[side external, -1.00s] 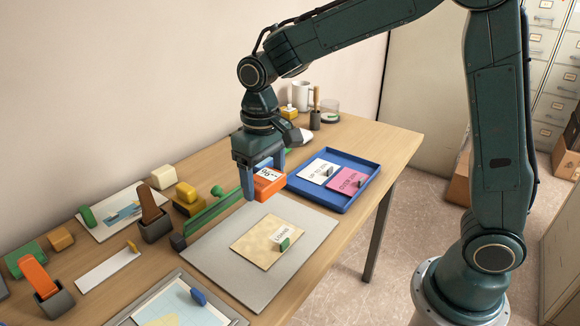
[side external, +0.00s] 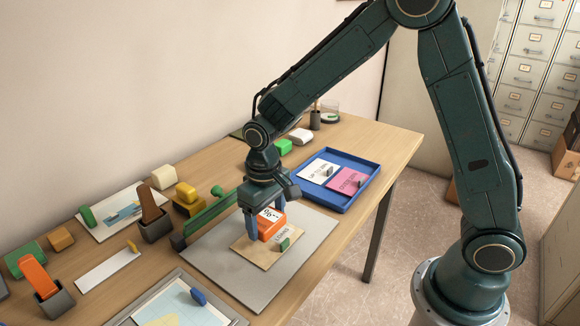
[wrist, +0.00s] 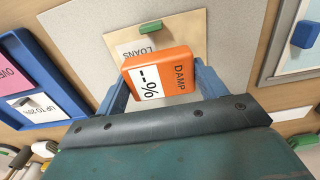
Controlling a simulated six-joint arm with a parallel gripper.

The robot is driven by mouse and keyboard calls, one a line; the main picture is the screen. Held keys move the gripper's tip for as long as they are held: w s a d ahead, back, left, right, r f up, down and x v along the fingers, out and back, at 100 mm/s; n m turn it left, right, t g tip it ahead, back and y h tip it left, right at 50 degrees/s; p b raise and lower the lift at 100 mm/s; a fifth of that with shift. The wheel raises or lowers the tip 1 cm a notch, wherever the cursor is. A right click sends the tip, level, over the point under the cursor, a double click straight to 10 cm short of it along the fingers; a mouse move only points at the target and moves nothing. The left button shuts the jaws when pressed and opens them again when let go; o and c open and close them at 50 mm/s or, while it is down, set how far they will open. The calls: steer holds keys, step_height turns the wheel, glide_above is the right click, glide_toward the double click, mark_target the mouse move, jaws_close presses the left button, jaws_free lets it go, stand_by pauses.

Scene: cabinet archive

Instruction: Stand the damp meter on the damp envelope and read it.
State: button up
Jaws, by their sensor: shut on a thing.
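The damp meter (side external: 271,224) is an orange block with a white face. In the wrist view the meter (wrist: 176,72) reads "DAMP" and "--%", with no number. My gripper (side external: 265,235) is shut on it, a blue finger at each side. The meter is over the tan envelope (side external: 259,255), which is marked "LOANS" and has a green tab. The envelope (wrist: 185,22) also shows in the wrist view, partly hidden by the meter. I cannot tell whether the meter touches the envelope.
The envelope lies on a grey board (side external: 225,277). A blue tray (side external: 362,196) at the right holds a white card and a pink card. A green bar (side external: 208,216) runs along the board's back edge. Blocks and holders (side external: 155,220) stand at the left.

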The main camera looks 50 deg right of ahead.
mark_target(267, 218)
steer(key=shift+f, duration=1.5)
steer(key=shift+f, duration=0.1)
steer(key=o, duration=1)
step_height(267, 218, up, 12)
steer(key=shift+f, duration=0.1)
steer(key=shift+r, duration=0.25)
